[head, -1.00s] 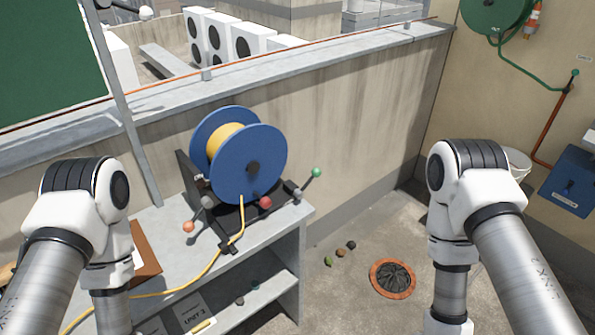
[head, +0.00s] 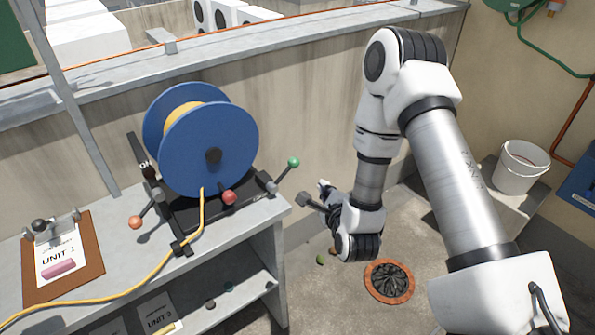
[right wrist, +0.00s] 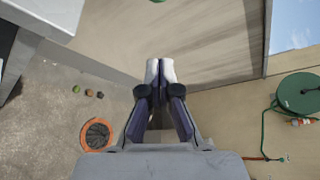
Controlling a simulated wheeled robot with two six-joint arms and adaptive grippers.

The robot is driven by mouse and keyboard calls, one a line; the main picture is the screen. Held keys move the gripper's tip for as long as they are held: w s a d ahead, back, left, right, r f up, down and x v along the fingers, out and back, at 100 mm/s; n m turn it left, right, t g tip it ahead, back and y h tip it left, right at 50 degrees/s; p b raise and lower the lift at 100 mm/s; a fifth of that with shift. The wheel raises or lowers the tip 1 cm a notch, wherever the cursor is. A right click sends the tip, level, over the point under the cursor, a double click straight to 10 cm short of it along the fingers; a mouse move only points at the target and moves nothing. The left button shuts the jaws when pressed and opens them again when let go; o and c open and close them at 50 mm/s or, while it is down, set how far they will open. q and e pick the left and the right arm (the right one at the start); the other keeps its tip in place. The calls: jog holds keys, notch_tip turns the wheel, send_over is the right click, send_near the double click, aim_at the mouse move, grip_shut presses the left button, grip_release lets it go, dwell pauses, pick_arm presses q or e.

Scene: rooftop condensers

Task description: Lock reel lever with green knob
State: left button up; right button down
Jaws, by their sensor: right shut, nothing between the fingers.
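The blue reel (head: 210,150) with yellow cable stands on a dark base on the grey bench. The lever with the green knob (head: 293,162) sticks up and right from the base's right side. A lever with an orange knob (head: 135,222) is on the left, and a red knob (head: 229,198) is at the front. My right gripper (head: 326,187) is right of the green knob, apart from it. In the right wrist view my right gripper (right wrist: 160,66) is shut and empty, and a sliver of green (right wrist: 160,1) shows at the top edge. My left gripper is not in view.
The bench (head: 240,233) holds a clipboard (head: 62,262) at left, with the yellow cable running across. A concrete wall (head: 300,100) stands behind. A floor drain (head: 389,281) and a white bucket (head: 521,166) are at right. Space between green knob and gripper looks clear.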

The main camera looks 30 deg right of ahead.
aim_at(284, 173)
jog(key=w+p, duration=0.4)
jog(key=w, duration=0.5)
jog(key=shift+w+f, duration=0.2)
jog(key=shift+f, duration=0.1)
jog(key=shift+d+f, duration=0.1)
jog(key=shift+w, duration=0.1)
